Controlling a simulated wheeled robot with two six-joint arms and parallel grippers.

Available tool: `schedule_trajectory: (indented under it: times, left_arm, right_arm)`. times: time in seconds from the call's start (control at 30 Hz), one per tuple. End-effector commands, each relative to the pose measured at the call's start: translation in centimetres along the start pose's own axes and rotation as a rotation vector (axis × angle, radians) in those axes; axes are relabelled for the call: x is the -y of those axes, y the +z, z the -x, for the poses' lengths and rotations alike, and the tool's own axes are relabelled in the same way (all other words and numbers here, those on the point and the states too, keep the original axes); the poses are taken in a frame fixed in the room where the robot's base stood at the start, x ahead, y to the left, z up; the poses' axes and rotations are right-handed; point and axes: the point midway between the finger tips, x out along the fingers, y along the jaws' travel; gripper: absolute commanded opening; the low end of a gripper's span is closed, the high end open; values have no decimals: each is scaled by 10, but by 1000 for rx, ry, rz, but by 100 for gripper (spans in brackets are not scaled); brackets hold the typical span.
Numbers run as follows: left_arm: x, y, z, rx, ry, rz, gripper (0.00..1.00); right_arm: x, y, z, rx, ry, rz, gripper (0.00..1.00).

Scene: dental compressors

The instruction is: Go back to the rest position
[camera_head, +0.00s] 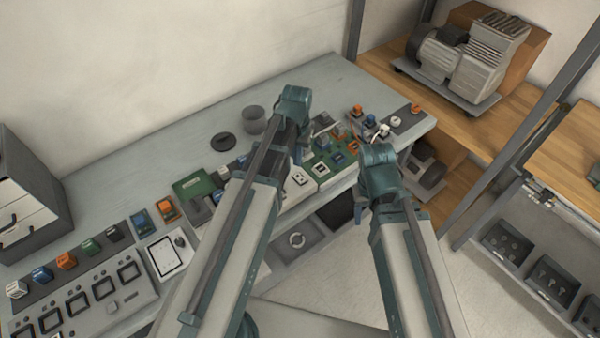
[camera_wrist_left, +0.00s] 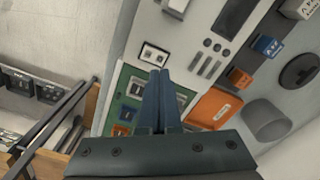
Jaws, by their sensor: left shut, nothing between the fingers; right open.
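My left gripper (camera_head: 300,152) hangs over the workbench (camera_head: 203,139), partly hidden by its own wrist in the head view. In the left wrist view, its two fingers (camera_wrist_left: 161,98) are together with nothing between them, above a green circuit board (camera_wrist_left: 130,100). My right gripper (camera_head: 362,192) is at the bench's front edge, mostly hidden behind its wrist; it is open, and I see nothing held in it. Both arms reach forward from the bottom of the head view.
Small coloured modules, a grey panel (camera_head: 85,305) and a white tablet (camera_head: 169,255) lie along the bench. A grey cup (camera_head: 254,119) stands behind my left arm. A compressor (camera_head: 462,55) sits on a wooden shelf at right, beside dark rack posts. Floor shows right of my right arm.

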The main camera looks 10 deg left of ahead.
Motion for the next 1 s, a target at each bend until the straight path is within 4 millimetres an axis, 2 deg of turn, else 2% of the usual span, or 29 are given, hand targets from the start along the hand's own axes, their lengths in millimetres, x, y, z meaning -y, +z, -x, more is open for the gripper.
schedule_trajectory:
  times: [0.03, 0.17, 0.47, 0.53, 0.67, 0.8, 0.9, 1.0]
  left_arm:
    - [0, 0, 8, 0, 0, 0, 0]
    - [0, 0, 16, 0, 0, 0, 0]
    - [0, 0, 16, 0, 0, 0, 0]
    - [-6, 5, 15, 2, -2, -8, 0]
    - [-44, 38, 14, 16, -23, -60, 0]
    - [-88, 83, 13, 35, -58, -127, 0]
    - [-108, 108, 13, 42, -79, -163, 0]
    - [-119, 123, 13, 47, -94, -185, 0]
  right_arm:
    - [-1, 0, 8, 0, 0, 0, 50]
    - [-2, 1, 16, 0, 0, 1, 50]
    - [-2, 1, 15, 0, 0, 1, 50]
    - [-2, 1, 15, 0, 0, 1, 50]
    - [-1, 1, 14, 0, 0, 1, 50]
    - [-1, 1, 13, 0, 0, 1, 50]
    - [-1, 1, 12, 0, 0, 1, 50]
    - [-1, 1, 12, 0, 0, 1, 50]
